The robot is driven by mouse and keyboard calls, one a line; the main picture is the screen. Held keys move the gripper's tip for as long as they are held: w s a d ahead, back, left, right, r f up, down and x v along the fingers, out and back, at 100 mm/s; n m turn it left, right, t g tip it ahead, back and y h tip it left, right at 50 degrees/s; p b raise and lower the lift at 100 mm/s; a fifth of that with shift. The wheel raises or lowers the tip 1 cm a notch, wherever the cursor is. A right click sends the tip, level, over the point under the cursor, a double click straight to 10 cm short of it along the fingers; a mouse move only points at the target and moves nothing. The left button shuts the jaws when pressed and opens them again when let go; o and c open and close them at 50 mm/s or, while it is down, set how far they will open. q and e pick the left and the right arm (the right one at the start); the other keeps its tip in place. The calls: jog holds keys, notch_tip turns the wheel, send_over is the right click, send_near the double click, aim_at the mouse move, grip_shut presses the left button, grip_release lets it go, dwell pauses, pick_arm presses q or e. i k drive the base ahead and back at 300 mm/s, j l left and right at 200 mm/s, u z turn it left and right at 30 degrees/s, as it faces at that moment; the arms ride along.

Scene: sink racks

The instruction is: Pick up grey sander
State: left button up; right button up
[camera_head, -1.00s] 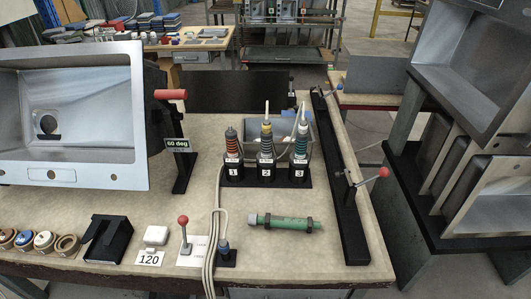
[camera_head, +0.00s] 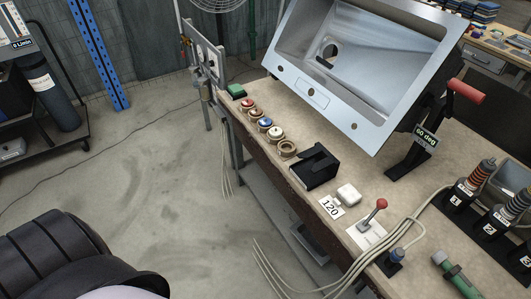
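I cannot tell for sure which item is the grey sander. A small white-grey block (camera_head: 348,194) lies on the workbench (camera_head: 405,200) behind the "120" label. A black open-topped holder (camera_head: 315,167) stands to its left, and I cannot see anything in it. Several round discs (camera_head: 265,124) lie in a row along the bench's front edge. Numbered black stands (camera_head: 459,197) with striped tools are at the right edge, partly cut off. Neither gripper shows in the head view.
A tilted grey sink (camera_head: 350,60) on a stand fills the back of the bench. A red-knobbed lever (camera_head: 375,210), cables (camera_head: 380,260) and a green tube (camera_head: 455,275) are at the front right. The floor (camera_head: 140,180) to the left is open.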

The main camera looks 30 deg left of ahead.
aim_at(506, 217)
jog(key=u, duration=0.5)
jog(key=z, duration=1.4)
